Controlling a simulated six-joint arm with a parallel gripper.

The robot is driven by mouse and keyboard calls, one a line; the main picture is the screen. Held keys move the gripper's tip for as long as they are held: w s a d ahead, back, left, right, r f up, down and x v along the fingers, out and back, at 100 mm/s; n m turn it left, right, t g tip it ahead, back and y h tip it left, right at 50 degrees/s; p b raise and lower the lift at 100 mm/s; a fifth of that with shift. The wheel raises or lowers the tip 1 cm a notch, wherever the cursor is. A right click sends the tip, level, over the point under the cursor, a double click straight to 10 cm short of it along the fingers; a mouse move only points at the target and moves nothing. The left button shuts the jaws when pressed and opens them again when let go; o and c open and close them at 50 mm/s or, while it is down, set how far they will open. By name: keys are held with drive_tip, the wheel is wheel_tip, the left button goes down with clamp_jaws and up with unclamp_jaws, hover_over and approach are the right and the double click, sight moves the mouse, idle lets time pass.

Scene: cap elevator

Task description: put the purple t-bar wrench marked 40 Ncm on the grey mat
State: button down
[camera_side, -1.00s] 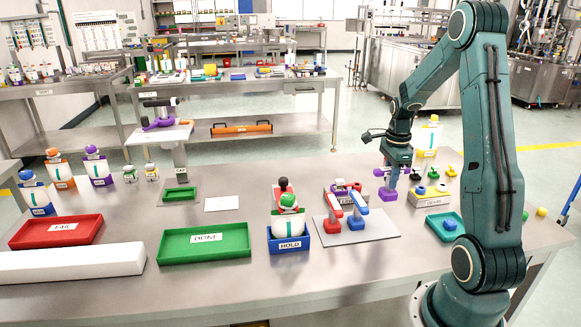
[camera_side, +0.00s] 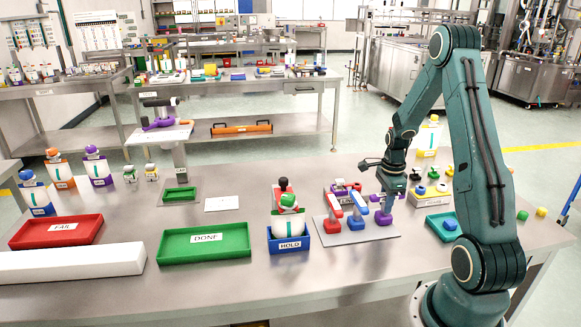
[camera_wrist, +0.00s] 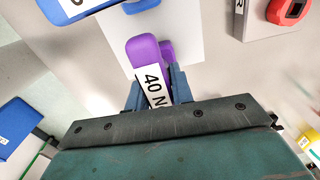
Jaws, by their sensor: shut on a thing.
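My gripper (camera_side: 388,199) is shut on the purple t-bar wrench (camera_side: 384,217). In the wrist view, the blue fingers of my gripper (camera_wrist: 159,88) close around the purple wrench (camera_wrist: 143,48), whose white label reads "40 N", the rest hidden. The wrench is at the right end of the grey mat (camera_side: 346,238), beside the blue wrench. The mat also shows in the wrist view (camera_wrist: 186,22), partly under the purple wrench. I cannot tell whether the wrench touches it.
A red wrench (camera_side: 333,222) and a blue wrench (camera_side: 357,214) stand on the mat. The blue HOLD box (camera_side: 289,245) is left of it. Behind are a bin with red and purple parts (camera_side: 345,196) and a tray with coloured knobs (camera_side: 425,198).

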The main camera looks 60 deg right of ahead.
drive_tip(key=shift+f, duration=0.2)
drive_tip(key=c, duration=1.2)
unclamp_jaws()
drive_tip(key=shift+f, duration=0.1)
wheel_tip(320, 180, up, 12)
drive_tip(key=shift+r, duration=0.1)
